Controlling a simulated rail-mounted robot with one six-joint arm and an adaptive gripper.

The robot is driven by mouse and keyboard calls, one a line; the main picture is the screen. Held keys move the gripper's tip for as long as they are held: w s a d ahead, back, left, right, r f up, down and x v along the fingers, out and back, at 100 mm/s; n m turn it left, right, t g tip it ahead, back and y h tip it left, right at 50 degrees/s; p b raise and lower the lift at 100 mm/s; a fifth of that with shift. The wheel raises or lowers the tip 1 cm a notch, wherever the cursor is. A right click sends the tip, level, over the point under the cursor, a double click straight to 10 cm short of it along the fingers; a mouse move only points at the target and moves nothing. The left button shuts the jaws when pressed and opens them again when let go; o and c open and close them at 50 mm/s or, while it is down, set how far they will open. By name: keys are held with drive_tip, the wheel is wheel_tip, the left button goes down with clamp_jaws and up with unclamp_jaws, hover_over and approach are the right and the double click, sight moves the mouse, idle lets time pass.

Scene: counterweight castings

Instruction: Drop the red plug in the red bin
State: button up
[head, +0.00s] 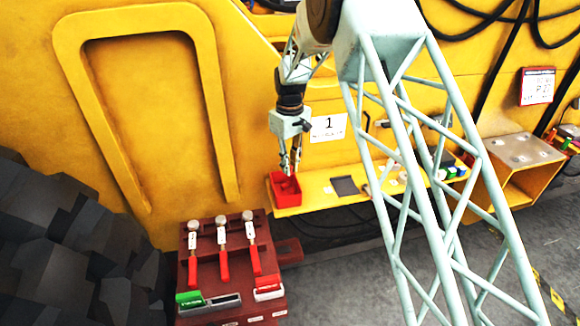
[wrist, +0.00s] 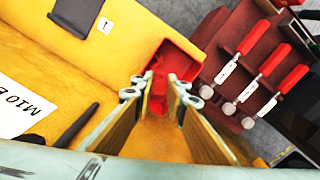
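The red bin (head: 286,191) stands at the left end of the yellow ledge. In the wrist view the bin (wrist: 178,54) shows beyond my fingertips. My gripper (head: 290,170) points down directly over the bin, its tips at about rim height. In the wrist view my gripper (wrist: 165,90) has its two fingers apart. A red piece that looks like the red plug (wrist: 175,98) lies between and below the fingers, seemingly inside the bin and not pinched. Red on red makes its edges hard to tell.
A dark red fixture (head: 210,270) with several red-handled clamps stands below left, with a green block (head: 188,297) and a red block (head: 268,283) on it. A dark grey pad (head: 345,186) lies on the ledge right of the bin. Small coloured blocks (head: 450,173) sit farther right.

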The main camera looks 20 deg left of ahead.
drive_tip(key=shift+f+b, duration=0.9)
drive_tip(key=shift+f, duration=1.9)
drive_tip(key=o, duration=0.7)
drive_tip(key=shift+r, duration=6)
